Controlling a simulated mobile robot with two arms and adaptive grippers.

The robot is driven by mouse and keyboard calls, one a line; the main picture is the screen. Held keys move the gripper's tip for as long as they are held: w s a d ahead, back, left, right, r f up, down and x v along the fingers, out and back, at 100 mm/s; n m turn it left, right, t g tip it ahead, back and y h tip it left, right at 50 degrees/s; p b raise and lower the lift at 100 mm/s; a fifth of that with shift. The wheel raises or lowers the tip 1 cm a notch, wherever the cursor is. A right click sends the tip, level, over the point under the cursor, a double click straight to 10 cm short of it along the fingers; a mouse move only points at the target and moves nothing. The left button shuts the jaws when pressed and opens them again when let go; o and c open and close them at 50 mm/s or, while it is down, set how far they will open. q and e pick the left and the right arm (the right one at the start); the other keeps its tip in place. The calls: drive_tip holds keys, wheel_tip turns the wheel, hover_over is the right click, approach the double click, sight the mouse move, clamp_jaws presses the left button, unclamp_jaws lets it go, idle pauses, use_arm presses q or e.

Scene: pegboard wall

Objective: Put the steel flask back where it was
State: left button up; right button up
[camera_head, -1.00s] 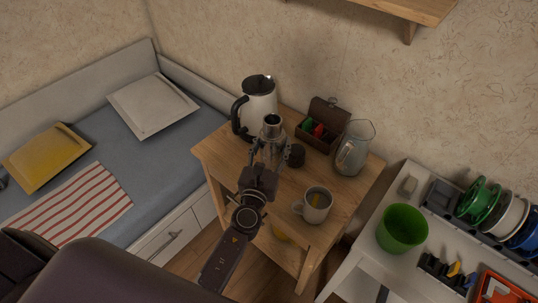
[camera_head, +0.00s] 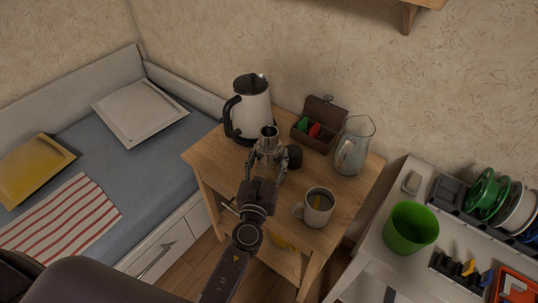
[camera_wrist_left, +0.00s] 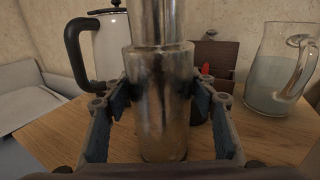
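The steel flask (camera_head: 269,147) stands upright on the wooden side table (camera_head: 318,238), in front of the kettle. My left gripper (camera_head: 267,168) is around its body with one finger on each side. In the left wrist view the flask (camera_wrist_left: 161,100) fills the middle between the blue finger pads of the gripper (camera_wrist_left: 161,105). The fingers look spread, with the flask near their tips; any contact is hard to make out. A dark round cap-like thing (camera_head: 294,156) is just right of the flask. My right gripper is not in view.
The white kettle (camera_head: 251,108) stands behind left. A wooden box (camera_head: 318,125) with coloured contents and a glass jug (camera_head: 354,146) stand behind right. A mug (camera_head: 316,207) is near the front. A green pot (camera_head: 410,229) is on the white table at right.

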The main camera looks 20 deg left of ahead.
use_arm(q)
drive_tip(key=o, duration=0.3)
drive_tip(key=shift+r, duration=0.15)
drive_tip(key=shift+s, duration=0.15)
drive_tip(key=s+d+b, duration=0.1)
drive_tip(key=s+b, duration=0.1)
drive_tip(key=s, duration=0.9)
drive_tip(key=shift+s+d, duration=0.15)
drive_tip(key=shift+s, duration=0.2)
